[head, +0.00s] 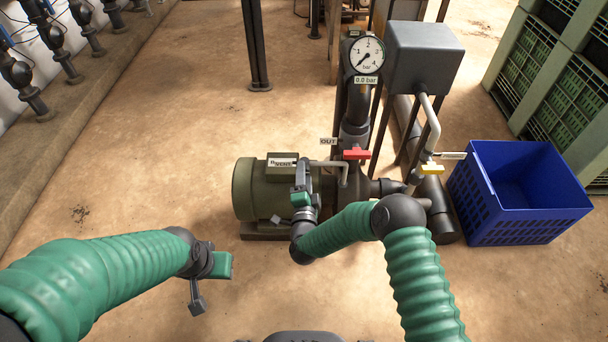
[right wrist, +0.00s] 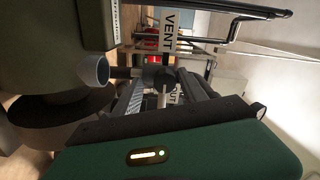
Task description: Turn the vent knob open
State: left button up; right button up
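The vent knob (right wrist: 160,77) is a small dark round part below the white VENT label (right wrist: 170,30) in the right wrist view. My right gripper (head: 301,182) is beside the motor. Its fingers (right wrist: 163,92) stand apart on either side of the knob in the wrist view; contact cannot be made out. My left gripper (head: 212,281) is open and empty above the floor at left.
The gauge (head: 366,55) reads 0.0 bar. A blue crate (head: 500,215) stands at right. The floor at left is clear.

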jog(key=shift+r, duration=0.2)
jog(key=s+p, duration=0.6)
jog(key=s, duration=1)
jog(key=shift+s+p, duration=0.4)
